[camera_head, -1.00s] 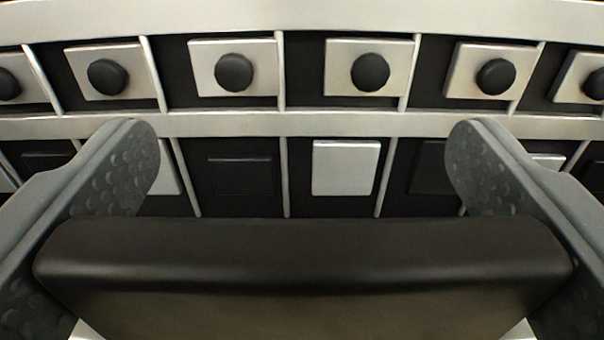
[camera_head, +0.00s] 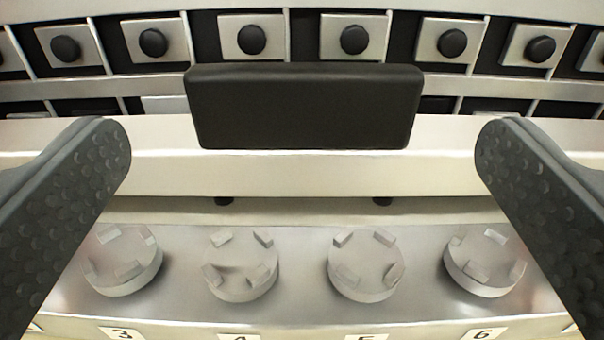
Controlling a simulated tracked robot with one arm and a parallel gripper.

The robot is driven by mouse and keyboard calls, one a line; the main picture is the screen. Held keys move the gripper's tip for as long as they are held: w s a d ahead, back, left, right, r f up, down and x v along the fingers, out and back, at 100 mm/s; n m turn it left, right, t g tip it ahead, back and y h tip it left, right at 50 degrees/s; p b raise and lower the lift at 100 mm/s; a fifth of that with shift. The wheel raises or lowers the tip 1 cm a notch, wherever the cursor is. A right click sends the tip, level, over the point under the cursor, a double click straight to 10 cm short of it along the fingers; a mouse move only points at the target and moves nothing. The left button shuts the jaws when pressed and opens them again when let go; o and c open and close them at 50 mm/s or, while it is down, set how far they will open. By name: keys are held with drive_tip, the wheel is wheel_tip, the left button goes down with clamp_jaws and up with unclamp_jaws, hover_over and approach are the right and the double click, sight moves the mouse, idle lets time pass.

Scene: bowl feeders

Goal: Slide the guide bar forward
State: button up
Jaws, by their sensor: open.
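The guide bar seems to be the long pale metal bar (camera_head: 310,172) that runs across the middle of the view. A black block (camera_head: 303,108), like a handle, stands on its upper edge near the centre. My gripper (camera_head: 302,145) is open, with one dark dimpled finger at the left and one at the right. The black block lies between the fingers in the picture, with wide gaps on both sides. The fingers do not visibly touch it. The bar passes behind both fingertips, so parts of it are hidden.
Below the bar, several round grey knobs (camera_head: 241,264) stand on a metal panel, with number labels such as 3 and 6 under them. Beyond the bar, a row of square plates with black round buttons (camera_head: 252,39) sits in dark compartments. Thin metal dividers separate them.

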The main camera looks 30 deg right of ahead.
drive_tip(key=b+v, duration=0.1)
drive_tip(key=v, duration=0.5)
drive_tip(key=shift+s, duration=0.35)
drive_tip(key=shift+a, duration=0.1)
drive_tip(key=w+a+r+n+t+y+b, duration=0.1)
drive_tip(key=a+r+y+b, duration=0.15)
drive_tip(key=r, duration=0.45)
drive_tip(key=a+r+n+y+b, duration=0.1)
drive_tip(key=r+y+b, duration=0.15)
drive_tip(key=r, duration=0.55)
drive_tip(key=w+a+r+n+t+y+b, duration=0.1)
drive_tip(key=a+r+y+b, duration=0.1)
drive_tip(key=r+y, duration=0.35)
drive_tip(key=s+d+r+n+g+h+b, duration=0.1)
drive_tip(key=s+r+b, duration=0.1)
drive_tip(key=s+r, duration=0.5)
drive_tip(key=s+d+r+n+g+h+b, duration=0.1)
drive_tip(key=s+d+r+b, duration=0.1)
drive_tip(key=s+r, duration=0.6)
drive_tip(key=s, duration=0.5)
drive_tip(key=shift+g+b, duration=0.3)
drive_tip(key=shift+b, duration=0.05)
drive_tip(key=shift+f, duration=0.1)
